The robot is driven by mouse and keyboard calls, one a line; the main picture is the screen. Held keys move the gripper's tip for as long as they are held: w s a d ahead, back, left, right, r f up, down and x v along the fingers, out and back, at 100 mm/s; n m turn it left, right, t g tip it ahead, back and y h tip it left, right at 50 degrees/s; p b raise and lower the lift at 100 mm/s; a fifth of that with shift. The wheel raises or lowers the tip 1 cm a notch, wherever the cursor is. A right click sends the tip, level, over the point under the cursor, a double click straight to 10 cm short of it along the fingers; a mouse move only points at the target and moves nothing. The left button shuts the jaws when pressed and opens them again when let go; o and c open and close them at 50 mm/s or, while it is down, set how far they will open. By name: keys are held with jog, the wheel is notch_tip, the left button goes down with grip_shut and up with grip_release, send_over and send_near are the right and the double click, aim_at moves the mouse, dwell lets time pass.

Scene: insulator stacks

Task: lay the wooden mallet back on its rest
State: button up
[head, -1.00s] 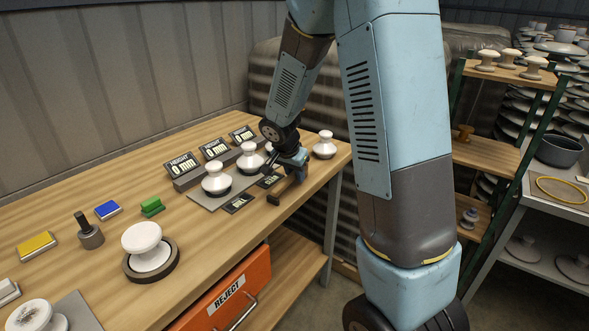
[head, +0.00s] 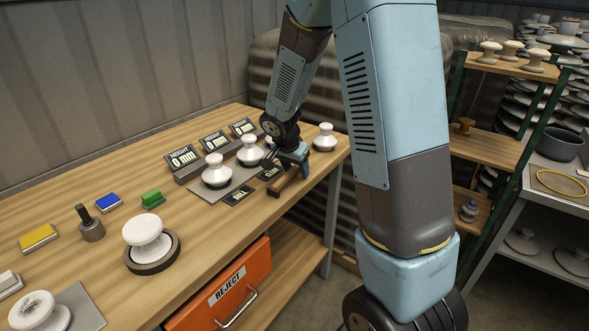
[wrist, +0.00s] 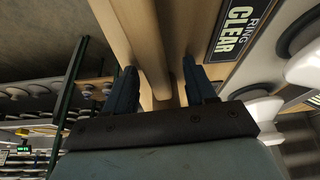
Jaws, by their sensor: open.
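A wooden bar that looks like the mallet (head: 284,188) lies near the bench's front edge in the head view, just below my gripper (head: 290,165). In the wrist view a rounded wooden handle (wrist: 150,55) runs down between the two dark fingers of my gripper (wrist: 158,80). The fingers are apart, with a gap visible on each side of the handle. The mallet's head is not clearly visible, and I cannot make out its rest.
White insulators (head: 216,172) stand on a grey plate beside the gripper, in front of height displays (head: 183,159). A lone white insulator (head: 325,138) stands at the bench's right end. A label (wrist: 240,25) reads "RING CLEAR". An orange reject drawer (head: 228,291) is below.

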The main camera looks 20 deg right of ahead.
jog(key=v, duration=1.2)
jog(key=s+d+r+n+t+y, duration=0.1)
jog(key=s+r+n, duration=0.3)
jog(key=s, duration=0.8)
jog(key=s+d+r+n+t+y, duration=0.1)
jog(key=s+r+n, duration=0.4)
jog(key=s, duration=0.8)
notch_tip(320, 180, up, 4)
jog(key=shift+s+d+f+n+t+y, duration=0.15)
jog(key=shift+d+n+t+y, duration=0.15)
jog(key=shift+d+y, duration=0.3)
jog(key=shift+c, duration=0.2)
